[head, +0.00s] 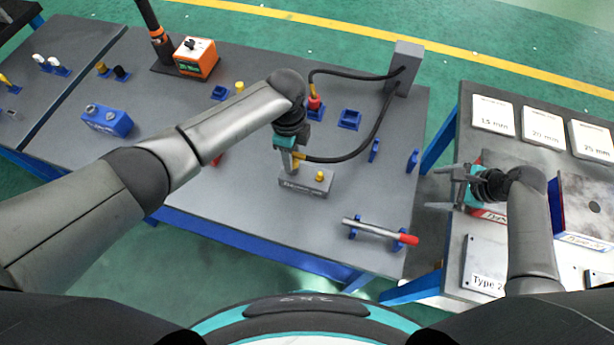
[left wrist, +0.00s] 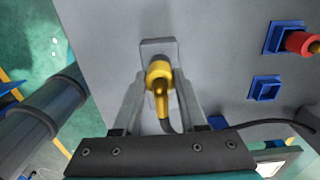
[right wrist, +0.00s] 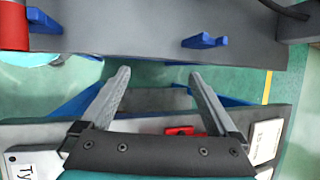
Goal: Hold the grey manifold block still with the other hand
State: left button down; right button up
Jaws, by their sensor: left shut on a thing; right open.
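The grey manifold block (head: 306,184) sits on the grey bench, with a yellow fitting (head: 319,175) on its top. My left gripper (head: 293,160) is over the block's left part, shut on a yellow hose connector (left wrist: 158,85). The connector's black hose (head: 360,150) runs right and up to a grey post. In the left wrist view the block (left wrist: 157,47) shows behind the connector; whether the connector is seated in it is hidden. My right gripper (head: 438,188) is open and empty, well right of the block; it also shows in the right wrist view (right wrist: 157,75).
A silver bar with a red end (head: 380,231) lies on blue holders at the bench's front right. A second hose with a red connector (head: 314,103) stands behind the block. A gap separates the bench from the right table (head: 450,262). Bench space around the block is mostly clear.

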jog(key=a+y, duration=0.2)
jog(key=a, duration=0.4)
jog(key=a+y, duration=0.2)
jog(key=a, duration=0.4)
jog(key=a+r+g+y, duration=0.1)
jog(key=a+y, duration=0.2)
jog(key=a, duration=0.3)
jog(key=shift+w+a+r, duration=0.1)
jog(key=shift+w+a, duration=0.2)
jog(key=shift+w, duration=0.1)
jog(key=shift+x, duration=4.4)
jog(key=shift+c, duration=0.2)
grip_shut()
